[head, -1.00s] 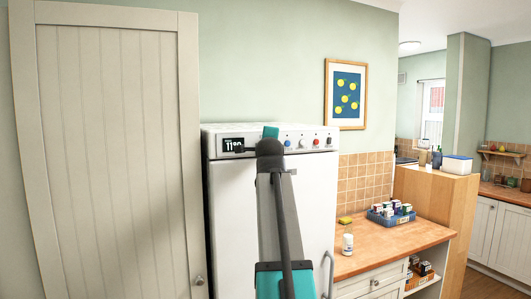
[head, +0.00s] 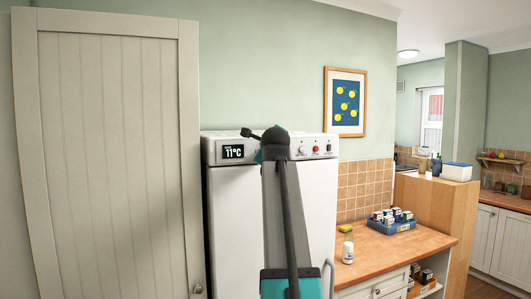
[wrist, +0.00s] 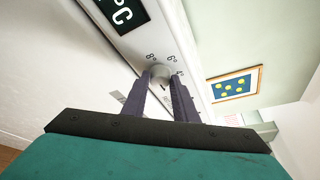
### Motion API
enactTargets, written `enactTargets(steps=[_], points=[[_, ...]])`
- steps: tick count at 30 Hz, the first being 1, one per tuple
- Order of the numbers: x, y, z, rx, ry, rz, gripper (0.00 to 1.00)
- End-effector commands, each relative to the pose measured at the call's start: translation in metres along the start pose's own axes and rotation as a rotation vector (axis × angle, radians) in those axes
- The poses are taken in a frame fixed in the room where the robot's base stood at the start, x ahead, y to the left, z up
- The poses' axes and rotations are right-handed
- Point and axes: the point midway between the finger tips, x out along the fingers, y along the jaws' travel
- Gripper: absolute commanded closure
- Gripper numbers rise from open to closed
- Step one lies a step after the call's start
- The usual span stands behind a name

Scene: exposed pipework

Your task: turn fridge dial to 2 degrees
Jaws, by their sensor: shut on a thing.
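The white fridge (head: 235,215) stands in the middle of the head view, with a control strip along its top front. Its display (head: 233,151) reads about 11°C. In the wrist view the fridge dial (wrist: 159,71) is a small round grey knob with 8°, 6° and 4° marks beside it. My gripper (wrist: 160,76) has its two dark fingers on either side of this knob, shut on it. The knob's pointer is too small to read. In the head view my arm hides the dial and the fingers.
A wooden counter (head: 375,262) right of the fridge holds a blue crate (head: 395,226) and a white bottle (head: 348,250). A panelled door (head: 110,160) stands left.

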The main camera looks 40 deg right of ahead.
Motion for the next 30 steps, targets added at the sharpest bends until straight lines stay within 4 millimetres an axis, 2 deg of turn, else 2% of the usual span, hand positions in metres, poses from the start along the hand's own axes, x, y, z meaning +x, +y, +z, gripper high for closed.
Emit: enactTargets(steps=[4,5,7,8,20,26,30], points=[[0.000,-0.001,0.004,0.003,-0.009,-0.002,0.96],[0.000,-0.001,0.004,0.003,-0.009,-0.002,0.69],[0.000,-0.001,0.004,0.002,-0.008,-0.002,0.57],[0.000,-0.001,0.004,0.002,-0.007,-0.002,0.55],[-0.003,-0.001,0.001,-0.001,-0.003,-0.003,0.55],[-0.016,0.001,0.000,-0.001,-0.002,-0.003,0.55],[-0.033,0.001,0.000,0.000,-0.003,-0.004,0.55]])
